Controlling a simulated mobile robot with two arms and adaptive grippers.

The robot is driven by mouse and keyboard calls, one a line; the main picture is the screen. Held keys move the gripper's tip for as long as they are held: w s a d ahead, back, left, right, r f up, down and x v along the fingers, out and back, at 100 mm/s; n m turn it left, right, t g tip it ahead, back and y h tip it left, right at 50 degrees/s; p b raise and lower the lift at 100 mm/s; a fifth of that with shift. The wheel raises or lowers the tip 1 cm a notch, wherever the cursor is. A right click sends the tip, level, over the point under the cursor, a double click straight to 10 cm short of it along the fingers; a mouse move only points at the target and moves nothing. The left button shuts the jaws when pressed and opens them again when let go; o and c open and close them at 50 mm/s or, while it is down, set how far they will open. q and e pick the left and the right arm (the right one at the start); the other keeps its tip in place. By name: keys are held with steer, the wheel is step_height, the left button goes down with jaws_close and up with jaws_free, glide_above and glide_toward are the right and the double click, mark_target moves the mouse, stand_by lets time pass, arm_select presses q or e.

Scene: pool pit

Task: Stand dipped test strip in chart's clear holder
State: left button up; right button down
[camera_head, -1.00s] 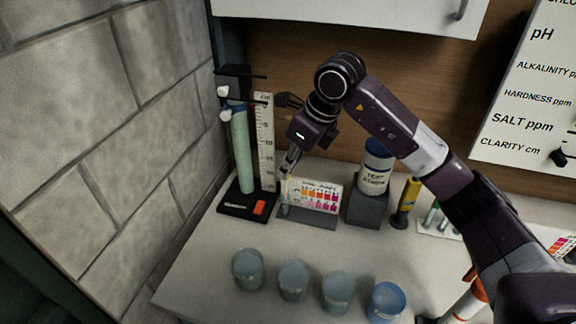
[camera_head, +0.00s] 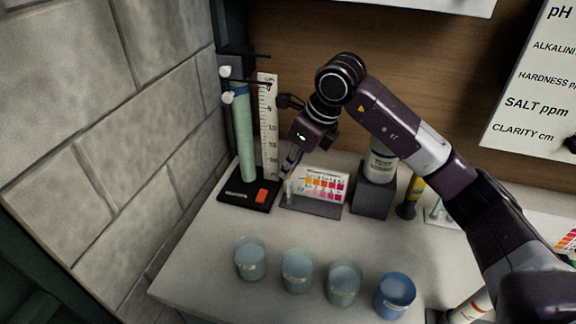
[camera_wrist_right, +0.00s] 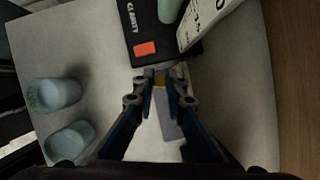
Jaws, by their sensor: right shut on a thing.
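The colour chart (camera_head: 325,184) stands on a grey base (camera_head: 318,209) at the back of the counter. A small pale, clear-looking holder (camera_head: 289,193) is at the chart's left end. My right gripper (camera_head: 288,173) points down right above that end. In the right wrist view my right gripper (camera_wrist_right: 161,72) is shut on the test strip, of which only a small yellowish bit (camera_wrist_right: 160,82) shows between the fingertips. The grey base (camera_wrist_right: 167,118) lies below the fingers. I cannot tell whether the strip's lower end is inside the holder. My left gripper is not in view.
A black stand (camera_head: 243,195) with a green tube (camera_head: 244,135) and a white ruler (camera_head: 268,120) is close left of the gripper. A bottle on a grey block (camera_head: 373,202) is right of the chart. Several blue-grey cups, one at the left (camera_head: 250,260), line the front.

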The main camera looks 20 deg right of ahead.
steer(key=shift+s+a+f, duration=0.1)
steer(key=shift+s+f, duration=0.1)
steer(key=shift+f, duration=0.4)
stand_by(0.3)
steer(key=c, duration=1.9)
jaws_free()
steer(key=r+p, duration=0.1)
steer(key=r, duration=0.1)
steer(key=r+p, duration=0.1)
steer(key=r, duration=0.2)
steer(key=r+p, duration=0.2)
steer(key=shift+d+r, duration=0.3)
steer(key=shift+d, duration=0.1)
steer(key=shift+s+f, duration=0.1)
steer(key=shift+f, duration=0.05)
